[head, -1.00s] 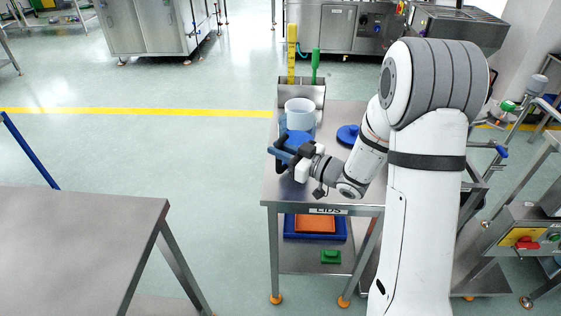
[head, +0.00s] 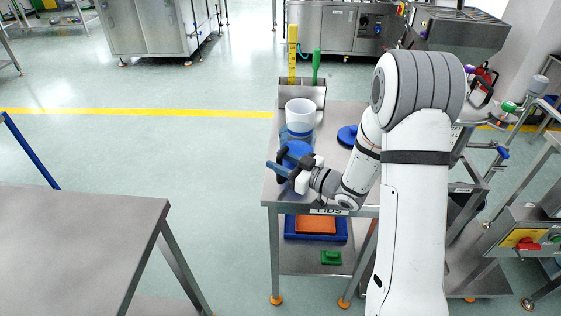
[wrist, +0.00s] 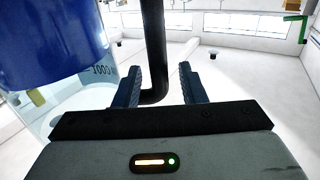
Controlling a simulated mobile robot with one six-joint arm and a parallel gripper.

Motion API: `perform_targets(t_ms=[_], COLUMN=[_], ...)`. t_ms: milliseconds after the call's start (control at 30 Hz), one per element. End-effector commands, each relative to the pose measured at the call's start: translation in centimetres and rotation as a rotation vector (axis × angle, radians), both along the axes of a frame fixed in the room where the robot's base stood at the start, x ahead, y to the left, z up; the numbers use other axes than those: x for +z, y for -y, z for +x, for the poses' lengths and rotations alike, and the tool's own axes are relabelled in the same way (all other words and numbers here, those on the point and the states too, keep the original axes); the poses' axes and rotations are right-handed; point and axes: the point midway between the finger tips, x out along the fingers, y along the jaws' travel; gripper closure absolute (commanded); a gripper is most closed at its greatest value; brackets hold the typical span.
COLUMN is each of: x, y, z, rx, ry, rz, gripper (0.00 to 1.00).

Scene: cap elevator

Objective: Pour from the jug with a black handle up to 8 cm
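The jug shows in the wrist view as a blue top (wrist: 55,40) over a clear body (wrist: 85,95) with a 1000 mark. Its black handle (wrist: 154,45) runs upright between the two fingers of my gripper (wrist: 158,84) and bends left at the bottom. Bright gaps show beside the handle, so the fingers look open around it. In the head view the jug's blue top (head: 297,151) is at the front left of the steel table, with my gripper (head: 281,162) beside it. A white container (head: 300,114) stands just behind; liquid levels are not readable.
The steel table (head: 345,115) also bears a blue lid (head: 348,135) and a steel bin (head: 315,94) with yellow and green tools. Blue and orange trays (head: 315,224) lie on the shelf below. A bare table (head: 75,230) is at left, with open floor between.

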Motion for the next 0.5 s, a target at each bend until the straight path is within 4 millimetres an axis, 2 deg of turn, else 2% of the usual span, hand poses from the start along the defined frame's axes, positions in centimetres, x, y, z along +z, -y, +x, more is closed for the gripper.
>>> perform_targets(t_ms=[333,500], x=[-0.2,-0.6], y=[0.0,2.7], z=[0.0,-1.6], rx=[0.001,-0.004], ry=[-0.002,0.001], rz=[0.0,0.001], gripper=[0.63,0.63])
